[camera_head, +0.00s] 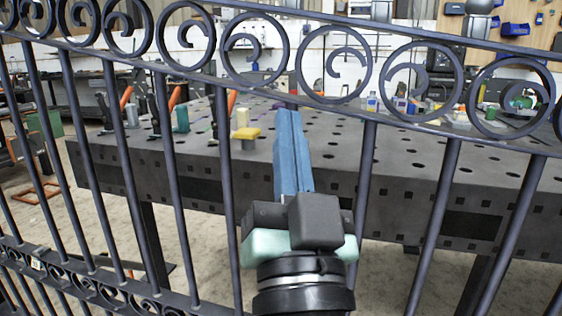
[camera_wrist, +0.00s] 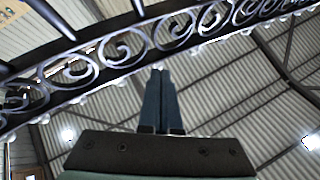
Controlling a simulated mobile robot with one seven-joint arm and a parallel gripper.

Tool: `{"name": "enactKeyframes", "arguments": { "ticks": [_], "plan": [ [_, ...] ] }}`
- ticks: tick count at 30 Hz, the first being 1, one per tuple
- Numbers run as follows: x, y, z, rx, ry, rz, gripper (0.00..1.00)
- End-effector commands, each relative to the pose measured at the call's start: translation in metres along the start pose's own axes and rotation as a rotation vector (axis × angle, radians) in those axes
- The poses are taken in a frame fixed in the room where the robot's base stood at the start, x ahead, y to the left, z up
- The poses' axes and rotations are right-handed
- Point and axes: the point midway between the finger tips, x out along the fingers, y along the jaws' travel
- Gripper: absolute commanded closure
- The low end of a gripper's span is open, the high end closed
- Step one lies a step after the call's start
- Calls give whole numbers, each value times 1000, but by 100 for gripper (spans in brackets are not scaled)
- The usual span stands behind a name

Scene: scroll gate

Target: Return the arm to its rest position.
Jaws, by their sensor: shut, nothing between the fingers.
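My gripper (camera_head: 289,118) shows in the middle of the head view, with its blue fingers side by side, shut and empty, pointing up. The fingers stand in front of the dark metal scroll gate (camera_head: 229,190), between two of its bars, with their tips just below the row of scrolls. In the wrist view my gripper (camera_wrist: 159,72) also points up, its fingertips near the gate's scroll band (camera_wrist: 122,48). I cannot tell whether the fingertips touch the gate.
Behind the gate stands a grey perforated work table (camera_head: 410,170) with a yellow block (camera_head: 246,133) and several small items on it. Orange-handled clamps (camera_head: 174,98) stand at its left. Bare concrete floor (camera_head: 200,255) shows below. The wrist view shows a corrugated ceiling (camera_wrist: 230,85).

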Motion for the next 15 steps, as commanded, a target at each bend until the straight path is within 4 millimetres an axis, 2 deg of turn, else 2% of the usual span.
{"name": "enactKeyframes", "arguments": {
  "ticks": [1, 7, 15],
  "plan": [
    [13, -20, -44, -79, 52, -15, 100],
    [21, -68, -165, -362, 224, 15, 100],
    [72, -85, -221, -356, 204, 17, 100]
  ]
}}
